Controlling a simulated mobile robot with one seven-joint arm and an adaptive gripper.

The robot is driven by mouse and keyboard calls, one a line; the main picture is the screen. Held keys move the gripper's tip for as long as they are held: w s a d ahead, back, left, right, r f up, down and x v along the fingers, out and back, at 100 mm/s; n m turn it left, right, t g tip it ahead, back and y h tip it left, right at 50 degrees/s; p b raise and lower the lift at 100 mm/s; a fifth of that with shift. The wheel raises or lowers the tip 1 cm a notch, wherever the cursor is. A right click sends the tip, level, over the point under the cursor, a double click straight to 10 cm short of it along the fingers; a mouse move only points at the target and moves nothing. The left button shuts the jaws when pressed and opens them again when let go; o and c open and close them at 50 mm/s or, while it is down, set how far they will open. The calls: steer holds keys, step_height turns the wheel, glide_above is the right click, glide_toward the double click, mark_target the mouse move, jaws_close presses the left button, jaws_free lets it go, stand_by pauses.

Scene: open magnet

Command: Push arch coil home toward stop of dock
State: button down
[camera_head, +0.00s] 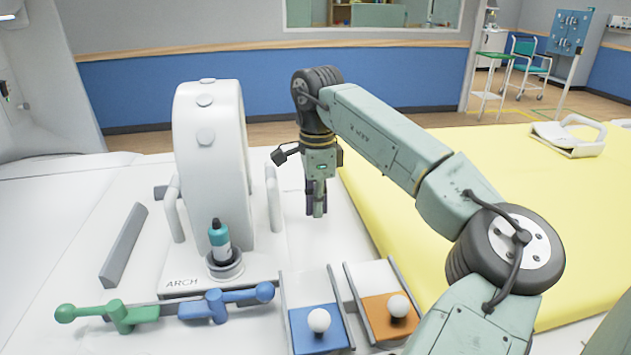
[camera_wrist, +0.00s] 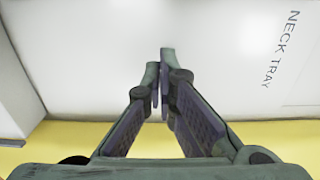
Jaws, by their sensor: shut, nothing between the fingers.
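The arch coil (camera_head: 209,160) is a tall white arch standing upright, with round pads on its face and a side handle at each side. It stands on a white base (camera_head: 185,284) lettered ARCH, which seems to be its dock. I cannot tell which part is the stop, or whether the coil touches it. My gripper (camera_head: 317,214) points down to the right of the coil, apart from its right handle (camera_head: 273,198). Its fingers are shut and empty; they also show in the wrist view (camera_wrist: 161,72), over a white surface.
A teal bottle (camera_head: 219,240) stands in a cup before the arch. A grey bar (camera_head: 124,245) lies left. Green (camera_head: 121,314) and blue (camera_head: 217,303) levers and two knobbed slides, blue (camera_head: 319,331) and orange (camera_head: 391,315), are in front. A yellow pad (camera_head: 480,170) lies right.

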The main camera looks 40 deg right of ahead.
mark_target(260, 221)
steer(key=shift+f, duration=0.95)
steer(key=shift+w+a+r+p, duration=0.1)
steer(key=shift+w+a+p, duration=0.25)
steer(key=shift+a, duration=0.3)
steer(key=shift+w+a+p, duration=0.25)
steer(key=shift+a+p, duration=0.05)
steer(key=shift+a, duration=0.3)
steer(key=shift+w+a, duration=0.3)
steer(key=shift+a, duration=0.3)
steer(key=w+a, duration=0.1)
steer(key=a, duration=0.1)
steer(key=w+a, duration=0.1)
steer(key=a, duration=0.1)
steer(key=w+a, duration=0.1)
steer(key=a, duration=0.2)
steer(key=shift+w, duration=0.2)
steer(key=shift+d, duration=0.15)
